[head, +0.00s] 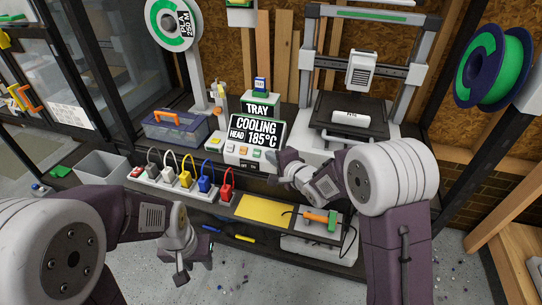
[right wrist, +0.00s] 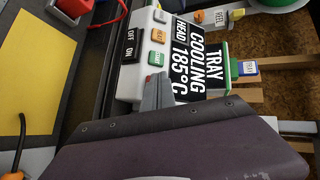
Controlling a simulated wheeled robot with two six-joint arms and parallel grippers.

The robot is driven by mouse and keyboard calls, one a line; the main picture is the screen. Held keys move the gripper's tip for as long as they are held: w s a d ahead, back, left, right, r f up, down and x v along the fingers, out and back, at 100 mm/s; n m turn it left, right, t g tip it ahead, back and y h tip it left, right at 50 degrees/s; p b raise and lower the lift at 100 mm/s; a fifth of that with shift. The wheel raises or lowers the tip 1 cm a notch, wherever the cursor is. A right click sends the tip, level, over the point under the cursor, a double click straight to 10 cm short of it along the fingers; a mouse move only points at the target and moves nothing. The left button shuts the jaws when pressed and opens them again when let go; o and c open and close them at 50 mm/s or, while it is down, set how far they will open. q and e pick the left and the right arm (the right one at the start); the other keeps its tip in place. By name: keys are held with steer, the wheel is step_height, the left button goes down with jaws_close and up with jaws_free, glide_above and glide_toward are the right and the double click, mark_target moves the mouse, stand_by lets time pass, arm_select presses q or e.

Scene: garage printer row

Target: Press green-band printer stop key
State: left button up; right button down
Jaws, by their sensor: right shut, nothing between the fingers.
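My left gripper (head: 181,277) hangs low at front left.
An ON/OFF switch (right wrist: 130,45) is on the box's front face. A row of coloured plugs (head: 186,180) stands left of the box. A yellow sheet (head: 265,211) and an orange-handled tool (head: 318,216) lie in front. A blue toolbox (head: 175,129) and grey bin (head: 102,167) are left.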

steer(key=shift+s+a+r, duration=0.15)
steer(key=shift+s+r, duration=0.25)
steer(key=shift+r+p, duration=0.1)
steer(key=shift+p, duration=0.2)
steer(key=s+r+p, duration=0.1)
steer(key=s+a+r+p, duration=0.1)
steer(key=s+r, duration=0.1)
steer(key=shift+s+r, duration=0.2)
stand_by(0.6)
